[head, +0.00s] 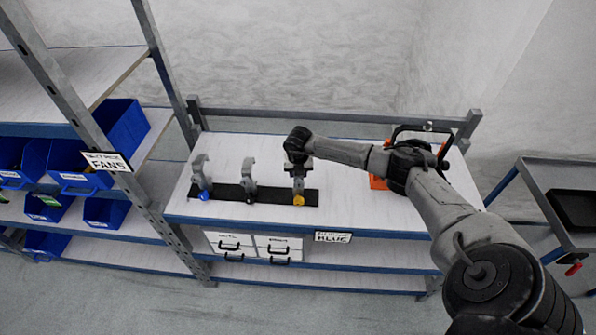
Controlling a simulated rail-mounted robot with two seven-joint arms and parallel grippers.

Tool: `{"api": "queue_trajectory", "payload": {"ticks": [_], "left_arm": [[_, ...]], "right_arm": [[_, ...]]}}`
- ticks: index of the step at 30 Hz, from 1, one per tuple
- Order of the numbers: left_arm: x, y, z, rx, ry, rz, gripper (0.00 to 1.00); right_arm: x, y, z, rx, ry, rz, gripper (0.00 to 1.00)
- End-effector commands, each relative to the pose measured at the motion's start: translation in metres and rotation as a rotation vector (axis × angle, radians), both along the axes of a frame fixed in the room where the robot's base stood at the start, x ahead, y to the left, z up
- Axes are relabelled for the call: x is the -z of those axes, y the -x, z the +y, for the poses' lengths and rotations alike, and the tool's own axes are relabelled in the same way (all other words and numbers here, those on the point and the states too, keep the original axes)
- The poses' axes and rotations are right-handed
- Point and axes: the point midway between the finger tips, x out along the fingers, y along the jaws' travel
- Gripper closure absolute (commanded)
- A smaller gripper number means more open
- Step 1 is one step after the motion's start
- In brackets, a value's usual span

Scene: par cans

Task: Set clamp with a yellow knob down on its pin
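The clamp with a yellow knob (298,199) is upright at the right part of a black strip (270,197) on the white bench top. Its grey body (299,182) shows above the knob, while its upper part is hidden by my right gripper (297,162). The gripper points down right at the clamp's top, and its fingers are too small and dark to tell open from shut. I cannot tell whether the clamp sits fully on its pin; the pin is hidden. My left gripper is not in view.
Two similar clamps, one with a blue knob (203,194) and one with a dark knob (249,190), stand left on the strip. An orange object (378,182) sits behind my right arm. Blue bins (122,130) fill the left rack. A cart (570,190) stands right.

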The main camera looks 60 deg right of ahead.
Motion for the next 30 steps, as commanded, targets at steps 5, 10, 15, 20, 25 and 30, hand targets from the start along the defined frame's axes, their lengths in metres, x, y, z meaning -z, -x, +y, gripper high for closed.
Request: {"api": "queue_trajectory", "payload": {"ticks": [5, 10, 15, 20, 25, 30], "left_arm": [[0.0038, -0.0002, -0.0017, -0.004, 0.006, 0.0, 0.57], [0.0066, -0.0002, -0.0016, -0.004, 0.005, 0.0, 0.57], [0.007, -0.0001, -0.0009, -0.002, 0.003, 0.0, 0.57], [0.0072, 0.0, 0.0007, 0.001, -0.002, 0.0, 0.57], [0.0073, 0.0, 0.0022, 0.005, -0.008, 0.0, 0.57], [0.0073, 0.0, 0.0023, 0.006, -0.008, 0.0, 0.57]], "right_arm": [[0.0048, -0.0004, 0.0, 0.0, 0.0, -0.001, 1.0], [0.009, -0.0004, 0.0, 0.0, 0.0, -0.001, 1.0], [0.0098, -0.0005, -0.0001, 0.0, 0.0, -0.001, 0.57], [0.01, -0.0003, 0.0, 0.0, 0.0, -0.001, 0.42], [0.0101, -0.0001, 0.0, 0.0, 0.0, 0.0, 0.34], [0.0107, 0.0002, 0.0001, 0.0, 0.0, 0.0, 0.25]]}}
